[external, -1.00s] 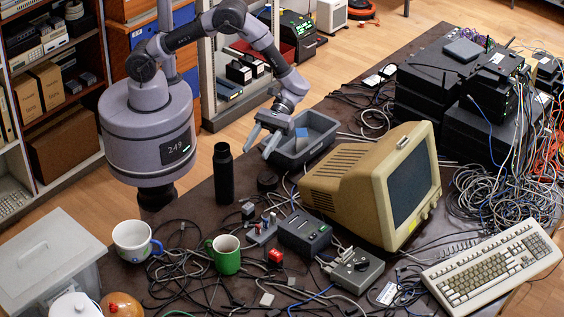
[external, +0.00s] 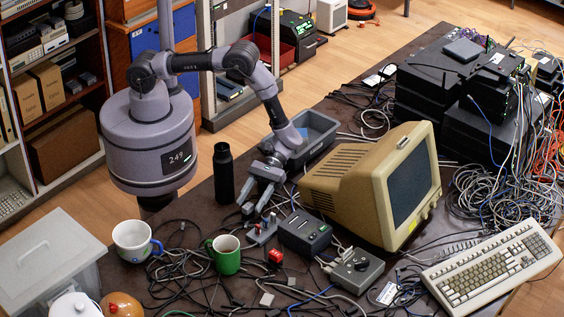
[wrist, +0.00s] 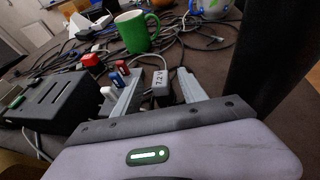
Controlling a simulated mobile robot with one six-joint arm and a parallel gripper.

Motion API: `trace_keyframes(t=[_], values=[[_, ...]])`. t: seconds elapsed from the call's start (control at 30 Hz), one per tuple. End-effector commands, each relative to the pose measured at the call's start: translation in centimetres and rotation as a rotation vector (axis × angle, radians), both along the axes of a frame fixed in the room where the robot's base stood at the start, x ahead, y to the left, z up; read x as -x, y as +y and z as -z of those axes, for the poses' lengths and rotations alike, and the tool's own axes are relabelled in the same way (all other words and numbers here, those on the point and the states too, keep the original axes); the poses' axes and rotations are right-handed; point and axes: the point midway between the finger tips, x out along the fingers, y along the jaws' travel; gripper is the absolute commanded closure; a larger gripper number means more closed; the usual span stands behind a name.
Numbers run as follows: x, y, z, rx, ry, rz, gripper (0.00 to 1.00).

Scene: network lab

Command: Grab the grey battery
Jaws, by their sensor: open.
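The grey battery (wrist: 161,88) is a small block with a "7.2 V" label and a cable end beside it. In the wrist view it stands between the two fingers of my gripper (wrist: 161,76). The gripper is open, and gaps show on both sides of the battery. In the external view my gripper (external: 249,206) points down at the table, with its fingertips around the small, partly hidden battery (external: 247,210). I cannot tell whether a finger touches it.
A black bottle (external: 223,174) stands close left of my gripper. A block with coloured levers (external: 262,234) is close in front, and a dark box (external: 305,232) is to the right. A green mug (external: 226,255), red switch (external: 275,257) and tangled cables lie nearby. The beige monitor (external: 340,180) stands further right.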

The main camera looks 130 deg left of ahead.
Motion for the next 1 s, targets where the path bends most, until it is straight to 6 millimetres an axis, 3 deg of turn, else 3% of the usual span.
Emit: trace_keyframes(t=[0.07,0.33,0.67,1.0], values=[[0.0,0.0,-0.1,0.0,0.0,0.0,0.5],[0.0,0.1,-0.1,0.0,0.0,0.0,1.0],[0.0,0.1,-0.5,0.0,-0.001,0.0,1.0],[0.0,0.1,-8.8,0.0,-0.002,0.001,1.0]])
